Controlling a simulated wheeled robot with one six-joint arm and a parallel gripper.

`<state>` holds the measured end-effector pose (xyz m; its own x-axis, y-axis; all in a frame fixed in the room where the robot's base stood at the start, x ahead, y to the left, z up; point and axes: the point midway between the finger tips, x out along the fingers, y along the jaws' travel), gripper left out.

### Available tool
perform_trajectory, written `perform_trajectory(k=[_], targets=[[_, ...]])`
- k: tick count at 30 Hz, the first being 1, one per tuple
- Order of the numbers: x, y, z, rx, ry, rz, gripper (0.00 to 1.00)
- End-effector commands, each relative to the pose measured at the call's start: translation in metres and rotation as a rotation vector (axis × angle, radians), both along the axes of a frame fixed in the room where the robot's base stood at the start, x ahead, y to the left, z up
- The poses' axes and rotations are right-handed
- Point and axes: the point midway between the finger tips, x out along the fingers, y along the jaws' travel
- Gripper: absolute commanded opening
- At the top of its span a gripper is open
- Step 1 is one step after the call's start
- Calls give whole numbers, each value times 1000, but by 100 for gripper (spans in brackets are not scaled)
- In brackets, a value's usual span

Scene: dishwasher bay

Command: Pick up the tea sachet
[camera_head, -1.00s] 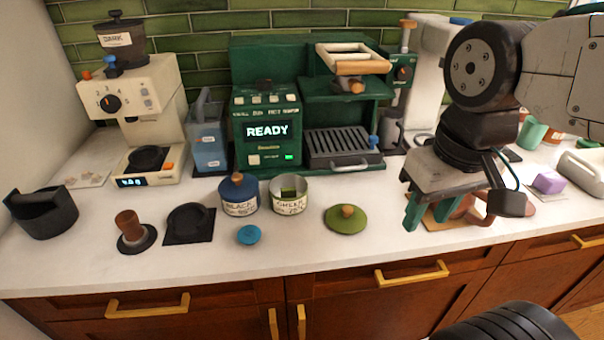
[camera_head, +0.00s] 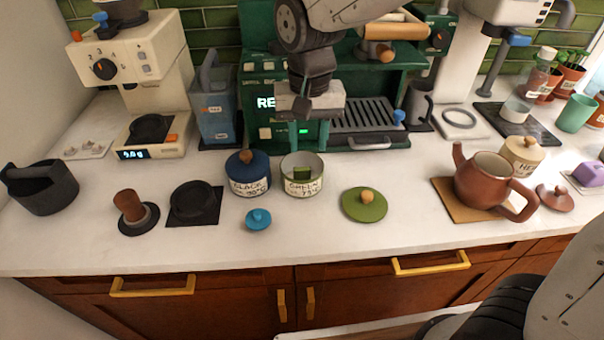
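The tea sachet (camera_head: 302,172) appears as a small green item inside the open white tin labelled GREEN (camera_head: 302,187); only its upper part shows. My gripper (camera_head: 301,143) is above and just behind the tin, in front of the green coffee machine. The tin's green lid with a wooden knob (camera_head: 364,205) lies on the counter to the right.
A brown teapot (camera_head: 487,181) sits on a board at right. The counter front is largely clear.

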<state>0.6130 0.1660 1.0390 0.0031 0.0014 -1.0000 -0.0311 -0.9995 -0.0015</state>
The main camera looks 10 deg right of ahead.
Motion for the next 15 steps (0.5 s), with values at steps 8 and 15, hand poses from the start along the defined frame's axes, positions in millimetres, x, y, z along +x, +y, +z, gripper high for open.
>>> perform_trajectory(k=[8, 15], targets=[[5, 11, -28, -4, 7, -3, 38], [6, 10, -60, -4, 7, -3, 38]])
